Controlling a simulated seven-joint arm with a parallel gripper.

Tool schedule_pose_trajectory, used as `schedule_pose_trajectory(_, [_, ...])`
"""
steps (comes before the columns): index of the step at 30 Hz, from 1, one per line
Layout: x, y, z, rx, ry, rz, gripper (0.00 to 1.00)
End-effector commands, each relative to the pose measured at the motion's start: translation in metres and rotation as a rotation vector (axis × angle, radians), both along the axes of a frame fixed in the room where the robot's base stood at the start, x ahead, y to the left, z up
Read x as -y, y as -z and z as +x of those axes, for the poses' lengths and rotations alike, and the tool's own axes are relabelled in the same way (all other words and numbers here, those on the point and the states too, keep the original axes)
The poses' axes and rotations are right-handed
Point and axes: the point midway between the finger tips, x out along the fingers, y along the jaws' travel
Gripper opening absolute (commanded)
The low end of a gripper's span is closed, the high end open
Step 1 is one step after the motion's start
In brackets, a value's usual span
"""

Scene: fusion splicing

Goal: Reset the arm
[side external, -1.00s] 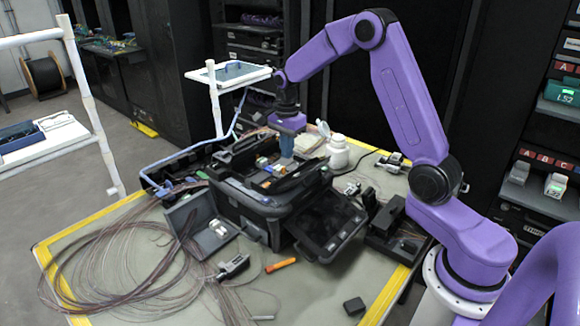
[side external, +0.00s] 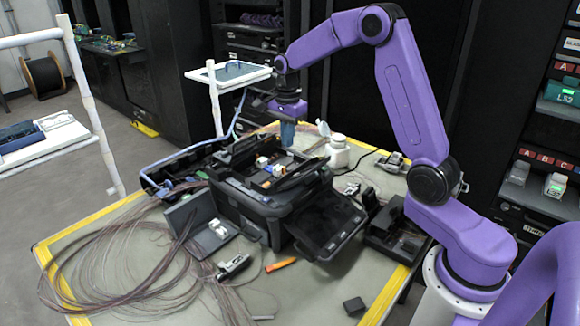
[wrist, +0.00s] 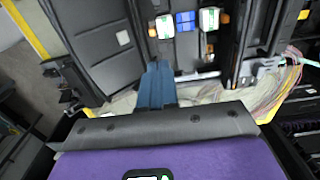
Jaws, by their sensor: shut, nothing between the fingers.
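My gripper (side external: 287,135) is above the back part of the black fusion splicer (side external: 262,195), pointing down. Its blue fingers (wrist: 157,88) are together in the wrist view, with nothing between them. The splicer's open top shows white, blue and orange parts (wrist: 186,21) just beyond the fingertips in the wrist view. The fingers look apart from the splicer, with a gap below them in the side view.
A white bottle (side external: 338,152) stands right of my gripper. Loose fibre coils (side external: 125,250) cover the table's left side. An orange tool (side external: 281,265) and a small black block (side external: 354,306) lie in front. A white-framed stand (side external: 215,100) rises behind.

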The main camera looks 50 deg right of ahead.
Motion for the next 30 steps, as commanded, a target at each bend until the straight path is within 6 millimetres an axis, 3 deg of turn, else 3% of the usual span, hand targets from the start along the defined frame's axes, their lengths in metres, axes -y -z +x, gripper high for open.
schedule_pose_trajectory(5, [-0.01,-0.003,-0.004,0.003,-0.06,0.0,0.0])
schedule_pose_trajectory(11, [-0.058,-0.014,-0.031,0.008,-0.375,-0.001,0.0])
schedule_pose_trajectory(21, [-0.132,-0.029,-0.116,0.015,-1.054,-0.001,0.0])
schedule_pose_trajectory(30, [-0.163,-0.033,-0.207,0.023,-1.653,-0.003,0.0])
